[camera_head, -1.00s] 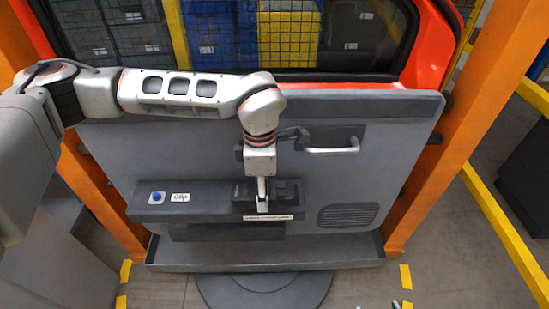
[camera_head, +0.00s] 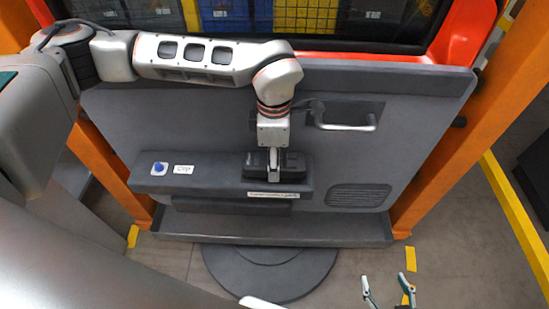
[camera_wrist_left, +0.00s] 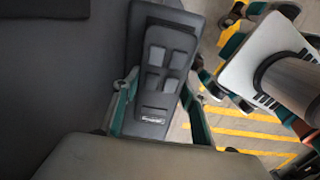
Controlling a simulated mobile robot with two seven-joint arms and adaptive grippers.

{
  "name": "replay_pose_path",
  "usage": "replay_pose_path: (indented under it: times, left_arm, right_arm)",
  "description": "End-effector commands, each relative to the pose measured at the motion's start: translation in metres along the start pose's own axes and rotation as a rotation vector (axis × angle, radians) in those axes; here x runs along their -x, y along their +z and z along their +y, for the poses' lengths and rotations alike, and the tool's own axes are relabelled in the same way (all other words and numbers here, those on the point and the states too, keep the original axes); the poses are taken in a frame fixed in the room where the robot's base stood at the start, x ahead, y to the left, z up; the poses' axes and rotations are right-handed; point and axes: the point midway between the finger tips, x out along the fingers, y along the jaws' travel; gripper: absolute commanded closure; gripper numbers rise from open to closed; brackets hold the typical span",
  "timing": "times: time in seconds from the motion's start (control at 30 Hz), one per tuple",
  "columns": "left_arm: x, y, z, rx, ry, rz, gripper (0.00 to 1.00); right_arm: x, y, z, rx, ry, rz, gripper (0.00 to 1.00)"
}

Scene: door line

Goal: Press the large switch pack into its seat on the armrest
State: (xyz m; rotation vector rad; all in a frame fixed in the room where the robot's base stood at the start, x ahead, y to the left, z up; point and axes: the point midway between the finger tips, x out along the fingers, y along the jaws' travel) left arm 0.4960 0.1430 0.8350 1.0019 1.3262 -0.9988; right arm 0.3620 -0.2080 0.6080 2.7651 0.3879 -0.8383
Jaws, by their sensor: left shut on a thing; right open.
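The large switch pack (camera_head: 291,163) is a dark block with several grey buttons, at the right part of the armrest (camera_head: 222,178) in the head view. My left gripper (camera_head: 273,171) comes down from above and is shut on it. In the left wrist view the pack (camera_wrist_left: 157,82) lies between the two green-edged fingers of my left gripper (camera_wrist_left: 160,108). The seat is hidden under the pack, and I cannot tell whether the pack is fully down in it. My right gripper (camera_head: 389,291) is open and empty at the bottom right, apart from the door.
The armrest belongs to a grey door panel (camera_head: 420,110) held between orange posts (camera_head: 475,130). A door handle (camera_head: 345,126) is right of my left wrist. A round dark base (camera_head: 270,275) is below.

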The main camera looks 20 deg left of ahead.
Motion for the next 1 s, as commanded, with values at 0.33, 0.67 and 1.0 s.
replay_pose_path:
  times: [0.33,0.67,1.0]
  left_arm:
    - [0.001,0.0,0.0,0.0,0.001,0.0,0.82]
    - [-0.003,0.0,0.0,0.0,0.0,0.0,0.82]
    - [-0.007,0.0,0.0,0.0,0.0,0.0,0.82]
  right_arm:
    - [-0.001,0.001,0.001,0.0,0.001,-0.002,0.41]
    - [0.002,0.009,-0.004,-0.003,-0.007,-0.015,0.41]
    - [0.002,0.011,-0.006,-0.004,-0.009,-0.019,0.41]
